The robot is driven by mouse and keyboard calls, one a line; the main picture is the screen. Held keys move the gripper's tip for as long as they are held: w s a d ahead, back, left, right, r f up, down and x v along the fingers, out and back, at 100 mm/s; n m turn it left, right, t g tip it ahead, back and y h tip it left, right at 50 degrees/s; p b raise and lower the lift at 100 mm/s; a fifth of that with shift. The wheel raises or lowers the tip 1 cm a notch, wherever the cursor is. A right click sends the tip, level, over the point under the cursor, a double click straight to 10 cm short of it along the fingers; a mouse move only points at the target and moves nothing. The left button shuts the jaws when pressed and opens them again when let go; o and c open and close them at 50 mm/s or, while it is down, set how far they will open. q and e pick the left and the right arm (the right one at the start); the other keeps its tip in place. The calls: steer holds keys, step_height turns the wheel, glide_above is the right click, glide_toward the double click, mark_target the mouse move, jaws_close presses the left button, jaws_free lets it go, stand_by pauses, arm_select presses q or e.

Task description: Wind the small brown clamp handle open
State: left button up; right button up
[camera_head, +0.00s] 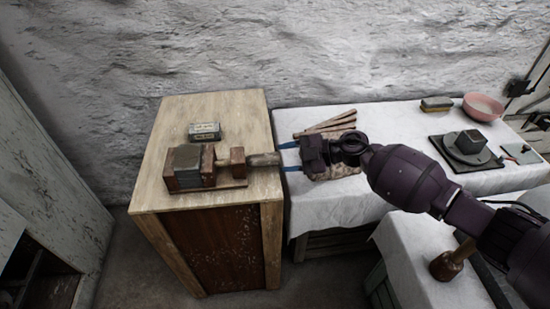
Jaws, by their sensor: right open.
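The wooden clamp (237,166) lies on top of the pale wooden cabinet, with a grey block (187,160) between brown wooden pieces at its left end. The small brown clamp handle (264,159) sticks out from its right side, level, toward the cabinet's right edge. My right gripper (284,157) comes in from the right with its two blue fingers spread, one toward the back and one toward the front. The fingertips are by the handle's right end; I cannot tell whether they touch it. My left gripper is not in view.
A small box (205,131) lies behind the clamp. The white-covered table (398,125) stands right of the cabinet, holding wooden strips (330,124), a sponge-like block (436,104), a pink bowl (483,106) and a dark stand (466,150). A wooden mallet (449,265) stands at the lower right.

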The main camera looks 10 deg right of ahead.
mark_target(276, 159)
steer(key=shift+x, duration=1.65)
steer(key=shift+c, duration=0.3)
steer(key=c, duration=0.6)
steer(key=shift+r, duration=0.1)
steer(key=n+t+y, duration=0.1)
steer(key=n+t, duration=0.1)
steer(key=n, duration=0.1)
steer(key=shift+n+b, duration=0.3)
steer(key=shift+n, duration=0.1)
steer(key=shift+n+b, duration=0.3)
steer(key=shift+n, duration=0.5)
